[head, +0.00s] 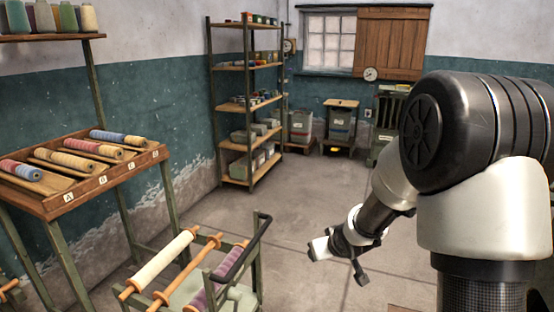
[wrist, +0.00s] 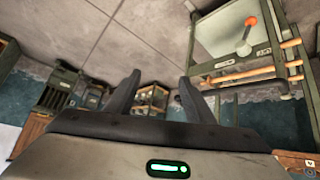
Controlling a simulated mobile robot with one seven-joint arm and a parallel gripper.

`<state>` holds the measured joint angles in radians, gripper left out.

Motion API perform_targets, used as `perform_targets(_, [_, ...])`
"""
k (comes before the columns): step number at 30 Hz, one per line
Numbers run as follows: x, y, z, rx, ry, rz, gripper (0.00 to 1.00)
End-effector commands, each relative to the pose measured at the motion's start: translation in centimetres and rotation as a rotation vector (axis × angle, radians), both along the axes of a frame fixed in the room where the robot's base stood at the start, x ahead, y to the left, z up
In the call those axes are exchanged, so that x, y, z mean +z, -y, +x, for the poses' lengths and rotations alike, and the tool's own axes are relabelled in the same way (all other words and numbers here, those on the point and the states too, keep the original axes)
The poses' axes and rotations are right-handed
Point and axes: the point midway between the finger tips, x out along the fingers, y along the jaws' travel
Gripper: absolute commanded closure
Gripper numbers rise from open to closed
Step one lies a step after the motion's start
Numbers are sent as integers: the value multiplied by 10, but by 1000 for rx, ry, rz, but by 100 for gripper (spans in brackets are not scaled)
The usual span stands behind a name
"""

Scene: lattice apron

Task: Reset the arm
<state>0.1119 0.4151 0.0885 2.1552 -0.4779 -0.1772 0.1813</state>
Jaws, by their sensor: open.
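My arm rises at the right of the head view, bent, with my gripper (head: 341,262) hanging over the bare floor right of the cart. In the wrist view the two dark fingers of my gripper (wrist: 155,92) stand apart with nothing between them. The gripper is open and empty, and it touches nothing that I can see.
A cart (head: 258,262) holding rollers stands left of my gripper. A labelled rack (head: 100,184) of yarn rolls stands at the left. A shelf unit (head: 248,107) and bins (head: 301,125) line the back. The middle floor (head: 300,205) is clear.

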Motion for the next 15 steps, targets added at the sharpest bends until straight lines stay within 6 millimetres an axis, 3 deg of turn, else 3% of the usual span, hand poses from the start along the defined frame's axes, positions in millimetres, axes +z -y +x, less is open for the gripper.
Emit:
perform_targets(1, [32, 8, -12, -31, 3, -26, 51])
perform_targets(6, [103, 28, -72, -137, -46, -73, 51])
perform_targets(9, [136, 33, -117, -192, -79, -73, 51])
perform_targets(15, [172, 30, -204, -250, -151, -32, 51])
